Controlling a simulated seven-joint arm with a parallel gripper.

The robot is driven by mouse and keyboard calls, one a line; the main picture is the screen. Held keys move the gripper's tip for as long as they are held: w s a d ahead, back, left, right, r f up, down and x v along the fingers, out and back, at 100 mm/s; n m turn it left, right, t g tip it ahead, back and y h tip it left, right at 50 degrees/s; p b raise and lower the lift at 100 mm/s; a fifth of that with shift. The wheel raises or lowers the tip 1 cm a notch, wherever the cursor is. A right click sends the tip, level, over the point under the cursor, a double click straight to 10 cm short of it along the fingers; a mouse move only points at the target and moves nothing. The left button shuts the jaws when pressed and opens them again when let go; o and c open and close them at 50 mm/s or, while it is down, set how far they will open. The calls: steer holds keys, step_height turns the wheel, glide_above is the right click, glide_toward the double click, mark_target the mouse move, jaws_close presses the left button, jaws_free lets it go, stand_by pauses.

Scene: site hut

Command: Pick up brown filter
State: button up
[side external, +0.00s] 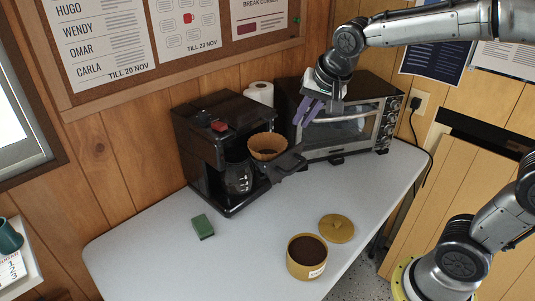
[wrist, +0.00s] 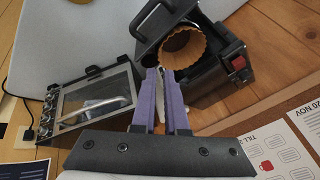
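The brown filter (side external: 266,143) is a fluted paper cup. It sits in the black swung-out holder (side external: 284,165) of the coffee maker (side external: 206,150). In the wrist view the filter (wrist: 183,46) is at the top, just beyond my fingertips, with its round rim showing. My gripper (side external: 306,112), with purple fingers, is above and to the right of the filter in the side view, in front of the toaster oven. It also shows in the wrist view (wrist: 160,74). Its fingers are apart by a narrow gap, and no held object shows between them.
The toaster oven (side external: 345,125) stands right of the coffee maker, with a paper roll (side external: 260,93) behind. A glass carafe (side external: 238,178) is under the coffee maker. A green sponge (side external: 202,227), an open canister of dark grounds (side external: 305,270) and its lid (side external: 337,229) are on the table.

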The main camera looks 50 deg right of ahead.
steer(key=x, duration=1)
jaws_close()
steer(key=shift+r, duration=0.1)
